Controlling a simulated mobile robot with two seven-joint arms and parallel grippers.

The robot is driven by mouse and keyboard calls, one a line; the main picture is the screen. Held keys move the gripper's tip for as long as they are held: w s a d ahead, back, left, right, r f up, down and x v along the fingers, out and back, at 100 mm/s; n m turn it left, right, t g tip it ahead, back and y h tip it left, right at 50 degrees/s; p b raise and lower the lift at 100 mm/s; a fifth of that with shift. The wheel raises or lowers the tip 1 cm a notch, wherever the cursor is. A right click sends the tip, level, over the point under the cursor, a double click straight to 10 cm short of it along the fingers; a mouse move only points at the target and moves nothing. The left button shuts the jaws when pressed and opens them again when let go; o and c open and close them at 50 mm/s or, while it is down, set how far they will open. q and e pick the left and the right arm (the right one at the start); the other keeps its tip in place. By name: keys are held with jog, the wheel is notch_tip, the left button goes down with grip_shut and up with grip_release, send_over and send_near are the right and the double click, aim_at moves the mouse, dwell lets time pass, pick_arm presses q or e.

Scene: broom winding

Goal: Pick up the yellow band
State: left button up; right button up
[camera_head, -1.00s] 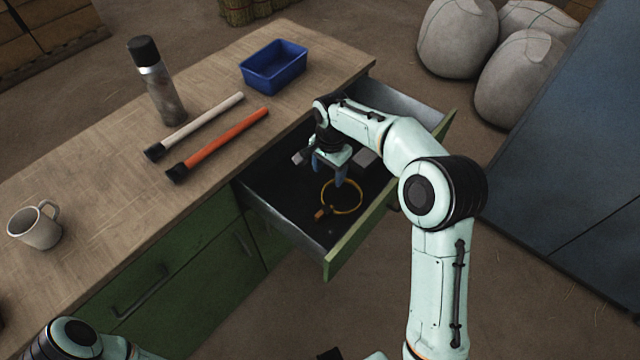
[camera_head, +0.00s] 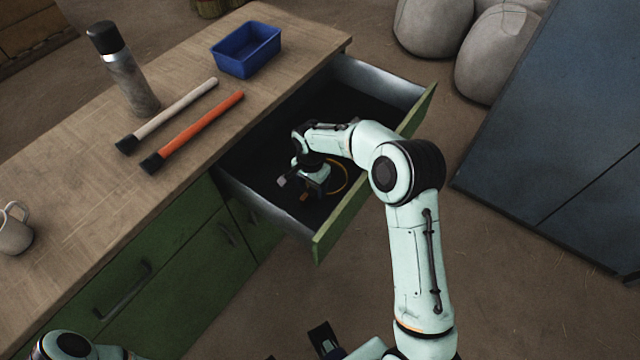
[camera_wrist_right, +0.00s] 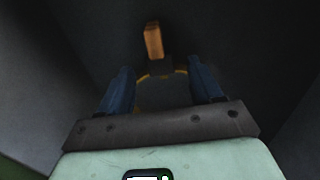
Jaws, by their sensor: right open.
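The yellow band (camera_head: 342,178) is a thin ring on the dark floor of the open drawer, with a small orange piece (camera_head: 304,197) at its side. My right gripper (camera_head: 314,190) is down inside the drawer over the band and hides much of it in the head view. In the right wrist view its two blue fingers (camera_wrist_right: 160,70) are apart, with the band's arc (camera_wrist_right: 160,75) showing between them. The orange piece (camera_wrist_right: 153,42) stands out beyond the fingertips. I cannot tell if the fingers touch the band.
The green-fronted drawer (camera_head: 372,205) has metal side walls close around my right gripper. On the wooden worktop (camera_head: 75,150) are a blue bin (camera_head: 246,62), a flask (camera_head: 125,75), a white stick (camera_head: 172,113), an orange stick (camera_head: 200,127) and a mug (camera_head: 14,230).

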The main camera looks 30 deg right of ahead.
jog(key=shift+f, duration=1.4)
jog(key=c, duration=1.1)
jog(key=shift+r, duration=0.1)
